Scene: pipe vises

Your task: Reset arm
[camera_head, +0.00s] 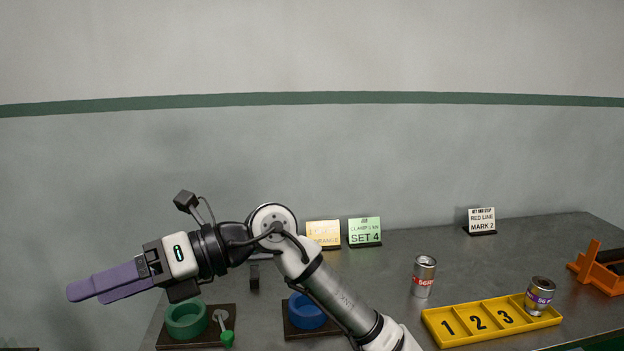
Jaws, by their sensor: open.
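My gripper (90,289) has purple fingers and points left, off to the left side of the dark table. Its two fingers show one partly behind the other, slightly apart, with nothing between them. My arm bends at the elbow in front of the table and hides part of its back left area. Below the gripper and wrist, a green ring-shaped vise (186,320) sits on a dark base with a green-tipped handle (225,333). A blue ring-shaped vise (306,312) on a dark base is partly hidden by my forearm.
A yellow tray (462,338) numbered 1, 2, 3 has a purple-labelled can (539,296) at its right end. A red-labelled can (424,276) stands behind it. An orange object (597,270) is at far right. Signs reading SET 4 (364,231) and RED LINE MARK 2 (481,220) stand at the back.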

